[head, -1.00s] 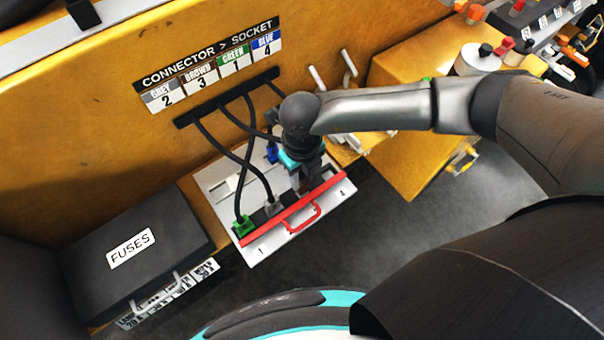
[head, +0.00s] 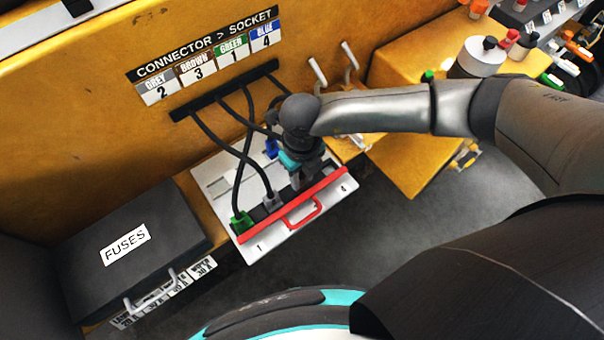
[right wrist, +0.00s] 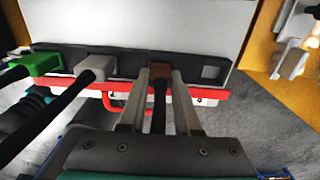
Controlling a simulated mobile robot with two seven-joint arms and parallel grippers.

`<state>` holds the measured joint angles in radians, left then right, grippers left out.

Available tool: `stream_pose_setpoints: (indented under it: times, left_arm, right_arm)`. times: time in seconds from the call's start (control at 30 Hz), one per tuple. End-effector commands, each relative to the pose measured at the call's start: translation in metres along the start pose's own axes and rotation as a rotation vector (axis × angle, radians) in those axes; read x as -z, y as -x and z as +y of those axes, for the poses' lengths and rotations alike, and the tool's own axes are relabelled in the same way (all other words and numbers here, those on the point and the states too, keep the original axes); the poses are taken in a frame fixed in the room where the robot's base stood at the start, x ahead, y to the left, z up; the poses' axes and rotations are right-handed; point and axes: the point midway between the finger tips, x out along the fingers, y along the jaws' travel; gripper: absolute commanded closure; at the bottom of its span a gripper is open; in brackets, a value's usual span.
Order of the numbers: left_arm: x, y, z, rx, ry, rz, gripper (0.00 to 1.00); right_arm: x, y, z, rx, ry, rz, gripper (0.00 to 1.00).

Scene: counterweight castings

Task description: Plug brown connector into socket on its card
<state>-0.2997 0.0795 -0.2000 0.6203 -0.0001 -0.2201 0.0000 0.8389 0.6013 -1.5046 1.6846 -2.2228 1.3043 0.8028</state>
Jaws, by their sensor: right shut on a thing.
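My right gripper (head: 302,184) is over the socket strip at the front of the white panel (head: 218,178). It is shut on the brown connector (right wrist: 159,72), which sits between its fingertips in the right wrist view. The connector is at the third place on the strip (right wrist: 128,67), right of the grey connector. How deep it sits is hidden. An empty square socket (right wrist: 211,72) shows to its right. The card (head: 197,70) on the wall reads brown 3. My left gripper is not in view.
A green connector (head: 241,222) and a grey connector (head: 272,202) sit in the strip at left. A blue connector (head: 271,148) is at the panel's back. A red bar with a handle (head: 302,213) runs along the front. Black cables cross over the panel.

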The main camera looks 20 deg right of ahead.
Motion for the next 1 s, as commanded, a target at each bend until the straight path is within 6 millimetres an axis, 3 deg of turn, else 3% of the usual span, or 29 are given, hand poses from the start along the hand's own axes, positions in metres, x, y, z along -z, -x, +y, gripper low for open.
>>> stream_pose_setpoints:
  times: [0.03, 0.3, 0.67, 0.83, 1.0]
  left_arm:
    - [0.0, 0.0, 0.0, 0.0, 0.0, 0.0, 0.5]
    - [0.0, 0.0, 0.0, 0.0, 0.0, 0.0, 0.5]
    - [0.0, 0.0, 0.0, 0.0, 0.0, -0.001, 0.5]
    - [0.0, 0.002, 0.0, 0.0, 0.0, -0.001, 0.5]
    - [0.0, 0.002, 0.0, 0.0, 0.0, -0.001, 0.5]
  right_arm:
    - [0.0, 0.0, 0.0, 0.0, 0.0, -0.001, 0.65]
    - [0.0, 0.0, 0.0, 0.0, 0.0, -0.001, 0.35]
    - [-0.001, 0.005, 0.0, -0.001, 0.0, -0.002, 0.33]
    - [-0.001, 0.03, -0.001, 0.0, 0.0, -0.004, 0.33]
    - [-0.002, 0.072, 0.0, -0.001, 0.0, -0.006, 0.33]
